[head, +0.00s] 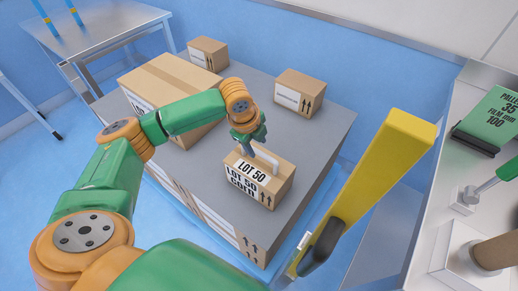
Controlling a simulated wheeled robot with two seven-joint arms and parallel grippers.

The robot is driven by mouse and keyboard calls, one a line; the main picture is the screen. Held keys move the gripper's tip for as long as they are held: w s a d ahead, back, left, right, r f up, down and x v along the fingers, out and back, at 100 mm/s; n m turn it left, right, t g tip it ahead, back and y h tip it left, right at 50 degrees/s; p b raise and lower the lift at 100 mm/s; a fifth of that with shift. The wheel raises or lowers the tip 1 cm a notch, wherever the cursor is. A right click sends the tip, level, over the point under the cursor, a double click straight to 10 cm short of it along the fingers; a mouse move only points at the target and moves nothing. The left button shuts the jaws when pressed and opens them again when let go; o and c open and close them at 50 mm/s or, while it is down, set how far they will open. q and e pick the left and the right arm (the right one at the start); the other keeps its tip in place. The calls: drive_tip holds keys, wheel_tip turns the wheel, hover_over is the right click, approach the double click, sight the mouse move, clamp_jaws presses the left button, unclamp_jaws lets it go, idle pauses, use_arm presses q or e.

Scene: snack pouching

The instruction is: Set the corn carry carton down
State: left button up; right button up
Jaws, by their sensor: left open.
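The carry carton (273,192) is a small brown box with a white label reading "LOT 50" and a pale handle (264,158) on top. It stands upright on the grey top of the large stack (318,158), near its front right edge. My left gripper (256,147) is open, just above and behind the carton at the handle. The fingertips are small and partly hidden, so I cannot tell if they touch the handle. My right gripper is not in view.
A large brown carton (171,75) and two small cartons (208,52) (300,92) stand behind on the same top. A yellow bar (385,165) with a black handle rises at right. A pale bench (430,215) holds a green sign (490,118). Grey top is free right of the carton.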

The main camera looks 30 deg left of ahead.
use_arm(q)
drive_tip(key=v, duration=0.6)
drive_tip(key=shift+r, duration=0.2)
drive_tip(key=shift+s, duration=0.1)
